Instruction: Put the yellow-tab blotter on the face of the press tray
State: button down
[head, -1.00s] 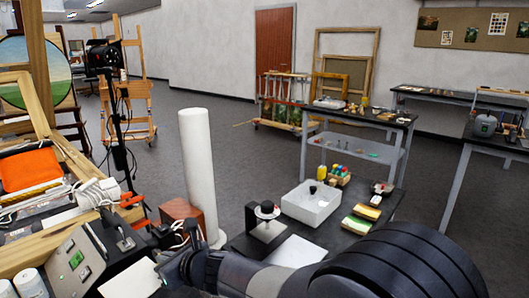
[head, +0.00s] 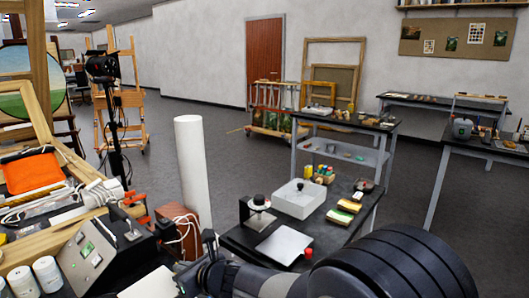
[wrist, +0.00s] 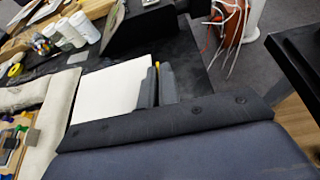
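A white flat sheet, which looks like the blotter (wrist: 108,90), lies on a dark worktop in the wrist view. A small yellow tab (wrist: 157,64) shows at the far end between the two fingers of my gripper (wrist: 157,78). The fingers are close together beside the sheet's right edge; whether they pinch the tab is unclear. In the head view the sheet (head: 147,284) lies at the lower left beside my gripper. A pale flat plate (head: 284,245) lies on the black table, with a white box (head: 299,200) behind it; which is the press tray is unclear.
A control box (head: 84,254) and white jars (head: 47,272) stand left of the sheet. A white upright roll (head: 192,170) and a reddish-brown box (head: 178,228) stand between the worktop and the black table (head: 240,236). A red knob (head: 308,254) sits beside the plate.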

jog(key=w+d+f+m+t+h+p, duration=0.1)
jog(key=w+d+m+t+h+p, duration=0.1)
jog(key=d, duration=1.5)
jog(key=w+d+f+m+t+h+p, duration=0.2)
jog(key=d+m+h+p, duration=0.1)
jog(key=d, duration=1.4)
jog(key=shift+w+d+f+m+t+h, duration=0.3)
jog(key=shift+m+h, duration=0.5)
jog(key=shift+m, duration=0.2)
